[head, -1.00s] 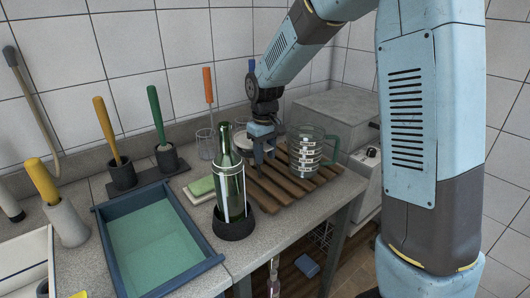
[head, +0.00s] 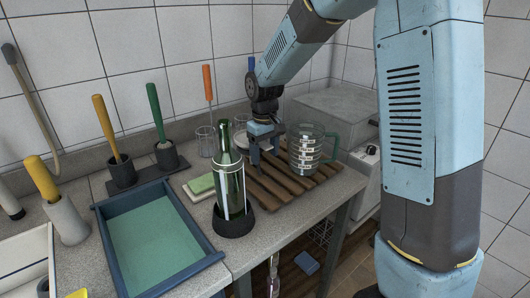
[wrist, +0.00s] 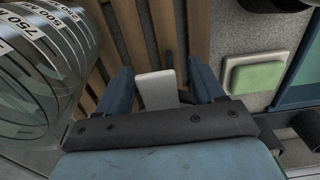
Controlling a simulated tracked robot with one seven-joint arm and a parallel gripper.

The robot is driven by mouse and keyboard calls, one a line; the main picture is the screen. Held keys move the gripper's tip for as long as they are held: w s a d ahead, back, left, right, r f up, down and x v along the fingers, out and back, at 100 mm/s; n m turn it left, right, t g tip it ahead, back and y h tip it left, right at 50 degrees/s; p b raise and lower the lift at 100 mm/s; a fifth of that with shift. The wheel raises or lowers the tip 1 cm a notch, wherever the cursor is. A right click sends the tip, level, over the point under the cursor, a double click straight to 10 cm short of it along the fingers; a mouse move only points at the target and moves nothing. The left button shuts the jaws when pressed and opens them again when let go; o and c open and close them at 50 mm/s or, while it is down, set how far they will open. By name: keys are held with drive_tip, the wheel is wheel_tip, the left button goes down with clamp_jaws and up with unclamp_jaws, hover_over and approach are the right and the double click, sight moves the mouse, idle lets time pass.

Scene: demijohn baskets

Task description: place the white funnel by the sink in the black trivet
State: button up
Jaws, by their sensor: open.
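My gripper (head: 266,154) is open, pointing down just above the wooden slatted rack, behind the green bottle. In the wrist view its two blue fingers (wrist: 166,82) stand apart. A small pale grey block (wrist: 156,91) shows between them; I cannot tell what it is or whether it is touched. I cannot make out a white funnel for certain. A pale conical holder (head: 67,221) with a yellow-handled tool stands left of the green-floored basin (head: 150,240). A black round base (head: 233,224) surrounds the foot of the green bottle (head: 229,180); I cannot tell whether it is the trivet.
The slatted rack (head: 282,188) also carries a glass measuring jug (head: 304,152), close beside my gripper. A green sponge (head: 201,186) lies by the basin. Handled tools in black holders (head: 122,175) and glasses (head: 206,143) line the back wall.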

drive_tip(key=shift+r, duration=0.1)
wheel_tip(320, 180, up, 14)
drive_tip(key=shift+f, duration=0.25)
idle(0.5)
